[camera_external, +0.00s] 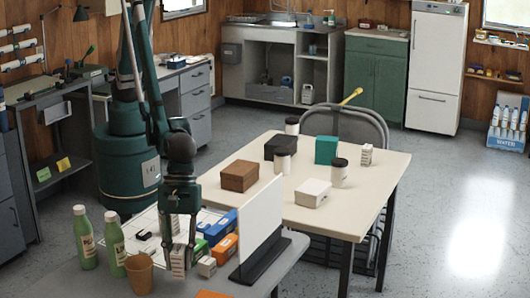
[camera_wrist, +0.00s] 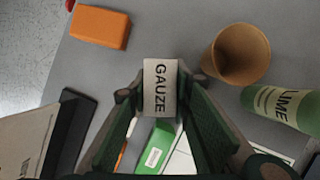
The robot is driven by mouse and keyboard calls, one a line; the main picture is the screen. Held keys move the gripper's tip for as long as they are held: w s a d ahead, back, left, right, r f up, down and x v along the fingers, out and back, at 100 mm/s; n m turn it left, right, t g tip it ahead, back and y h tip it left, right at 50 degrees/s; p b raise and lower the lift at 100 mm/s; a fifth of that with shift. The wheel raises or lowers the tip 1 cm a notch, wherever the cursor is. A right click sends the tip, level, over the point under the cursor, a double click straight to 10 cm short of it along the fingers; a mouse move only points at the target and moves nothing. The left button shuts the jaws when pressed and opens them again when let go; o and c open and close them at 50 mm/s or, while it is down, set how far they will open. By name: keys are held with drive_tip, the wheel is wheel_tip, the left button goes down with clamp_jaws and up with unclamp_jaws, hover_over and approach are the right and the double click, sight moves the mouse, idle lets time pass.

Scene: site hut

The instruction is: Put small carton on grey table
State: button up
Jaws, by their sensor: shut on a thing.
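My gripper (camera_external: 180,243) is shut on a small white carton (camera_external: 179,263) over the near grey table (camera_external: 175,289). In the wrist view the carton (camera_wrist: 160,88) reads GAUZE and sits between both fingers, with the grey tabletop (camera_wrist: 180,35) beyond it. I cannot tell whether its bottom touches the tabletop. A similar small carton (camera_external: 207,267) lies just right of it. Another small printed carton (camera_external: 366,155) stands on the cream table (camera_external: 365,205) at the back.
A brown cup (camera_external: 139,274) and two green bottles (camera_external: 84,238) stand left of my gripper. A white upright panel (camera_external: 262,228) on a black base, blue boxes (camera_external: 220,230) and an orange box (camera_external: 196,250) crowd the right. An orange block (camera_wrist: 101,27) lies near the edge.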

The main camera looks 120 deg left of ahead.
sight(181, 270)
drive_tip(key=shift+f+b, duration=0.3)
drive_tip(key=shift+f, duration=1.55)
drive_tip(key=shift+f, duration=0.15)
drive_tip(key=o, duration=0.8)
drive_tip(key=p+v, duration=0.1)
drive_tip(key=v, duration=1.1)
drive_tip(key=shift+p, duration=0.3)
drive_tip(key=shift+a+r, duration=0.1)
drive_tip(key=shift+r, duration=0.15)
